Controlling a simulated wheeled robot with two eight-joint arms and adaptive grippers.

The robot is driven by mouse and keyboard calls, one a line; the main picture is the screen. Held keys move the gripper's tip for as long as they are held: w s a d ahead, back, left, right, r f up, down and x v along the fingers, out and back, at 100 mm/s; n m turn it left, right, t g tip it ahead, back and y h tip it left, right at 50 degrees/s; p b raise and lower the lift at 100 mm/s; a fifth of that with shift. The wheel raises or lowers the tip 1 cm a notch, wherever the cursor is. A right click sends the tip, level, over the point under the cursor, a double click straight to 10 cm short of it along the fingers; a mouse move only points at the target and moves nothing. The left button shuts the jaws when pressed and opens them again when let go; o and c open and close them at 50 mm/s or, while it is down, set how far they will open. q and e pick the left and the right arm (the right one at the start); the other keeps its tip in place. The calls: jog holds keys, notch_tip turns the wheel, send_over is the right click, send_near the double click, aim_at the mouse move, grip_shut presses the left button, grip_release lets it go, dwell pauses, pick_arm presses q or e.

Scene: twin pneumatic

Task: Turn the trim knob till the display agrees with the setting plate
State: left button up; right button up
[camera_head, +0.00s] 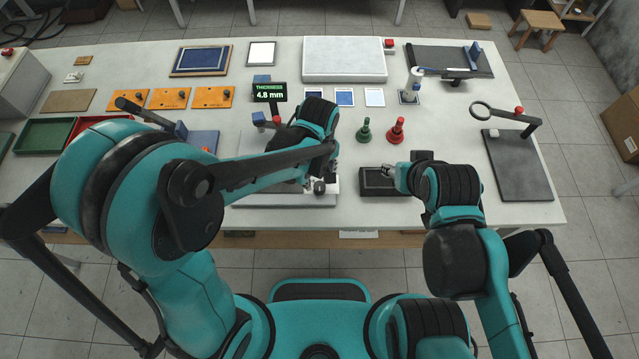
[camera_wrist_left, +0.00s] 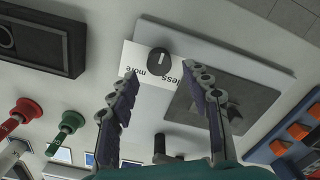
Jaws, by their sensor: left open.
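The trim knob (camera_wrist_left: 160,62) is a dark oval on a white label reading "less" and "more", on a pale machine base (camera_wrist_left: 240,68). A dark knob (camera_head: 319,187) shows at the base's front in the head view. My left gripper (camera_wrist_left: 157,75) is open, its fingers apart on either side of the knob in the picture; contact is not visible. In the head view my left wrist mostly hides it. The display (camera_head: 269,91) reads "THICKNESS 4.8 mm". I cannot identify the setting plate. My right gripper (camera_head: 388,171) is over a dark box (camera_head: 375,188); its fingers are unclear.
A green stamp-like piece (camera_head: 364,132) and a red one (camera_head: 396,132) stand right of the machine. A grey board with a ring stand (camera_head: 520,170) is at right. Orange plates (camera_head: 170,98) and a green tray (camera_head: 42,136) are at left. Clear tabletop lies right of the dark box.

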aim_at(320, 185)
pick_arm(q)
jog(key=shift+f+b, duration=0.4)
jog(key=shift+f, duration=1.4)
jog(key=shift+c, duration=0.4)
grip_shut()
jog(key=shift+m, duration=0.3)
jog(key=m+b, duration=0.1)
jog(key=m, duration=0.4)
jog(key=shift+d+b, duration=0.15)
jog(key=shift+b, duration=0.15)
jog(key=m+b, duration=0.1)
jog(key=m, duration=0.5)
jog(key=shift+d, duration=0.1)
jog(key=shift+m, duration=0.3)
